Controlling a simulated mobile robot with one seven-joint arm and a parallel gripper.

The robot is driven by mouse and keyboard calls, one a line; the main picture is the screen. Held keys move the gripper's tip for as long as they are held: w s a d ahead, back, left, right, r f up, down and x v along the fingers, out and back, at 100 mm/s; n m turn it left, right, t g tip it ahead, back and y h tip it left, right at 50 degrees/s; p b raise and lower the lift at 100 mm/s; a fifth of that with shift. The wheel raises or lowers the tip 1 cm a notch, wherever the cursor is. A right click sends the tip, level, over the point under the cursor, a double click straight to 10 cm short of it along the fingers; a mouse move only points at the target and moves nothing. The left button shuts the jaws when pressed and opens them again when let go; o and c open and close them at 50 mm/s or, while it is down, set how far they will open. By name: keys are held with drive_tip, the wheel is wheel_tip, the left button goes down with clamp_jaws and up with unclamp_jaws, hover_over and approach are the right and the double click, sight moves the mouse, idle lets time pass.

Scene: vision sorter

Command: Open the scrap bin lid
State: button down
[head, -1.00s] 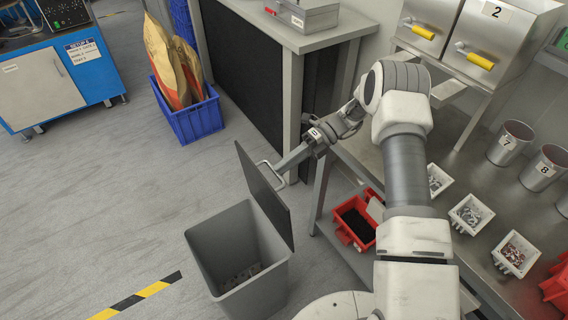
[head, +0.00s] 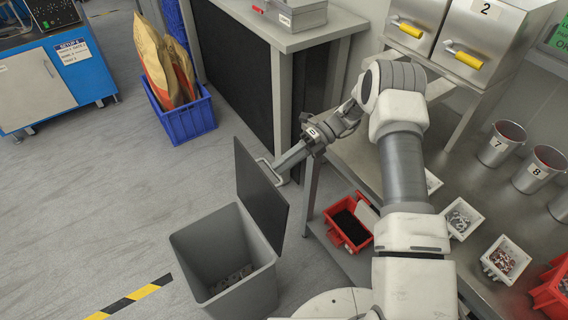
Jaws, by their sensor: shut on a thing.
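The grey scrap bin (head: 240,293) stands on the floor at the lower middle, and I see into its open top. Some small dark pieces lie at its bottom. Its dark lid (head: 259,196) stands up steeply along the bin's right side. A pale loop handle (head: 268,172) sits on the lid's far face, partly hidden by the lid. My gripper (head: 279,168) reaches in from the right and is shut on this handle. The fingertips are small in the view.
A workbench (head: 345,165) runs along the right, with a red tray (head: 348,223) beneath it. A grey-topped cabinet (head: 285,38) stands behind my gripper. A blue crate (head: 184,118) with paper sacks is at upper left.

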drive_tip(key=shift+s+f, duration=0.2)
drive_tip(key=shift+f, duration=0.3)
drive_tip(key=shift+s+f, duration=0.15)
drive_tip(key=shift+f, duration=0.35)
drive_tip(key=c, duration=1)
unclamp_jaws()
drive_tip(key=shift+o, duration=0.6)
drive_tip(key=shift+w+a, duration=0.1)
drive_tip(key=shift+r, duration=0.1)
drive_tip(key=shift+w+r, duration=0.15)
drive_tip(key=shift+r, duration=0.05)
drive_tip(key=shift+w, duration=0.1)
drive_tip(key=v, duration=1.2)
drive_tip(key=shift+b, duration=0.4)
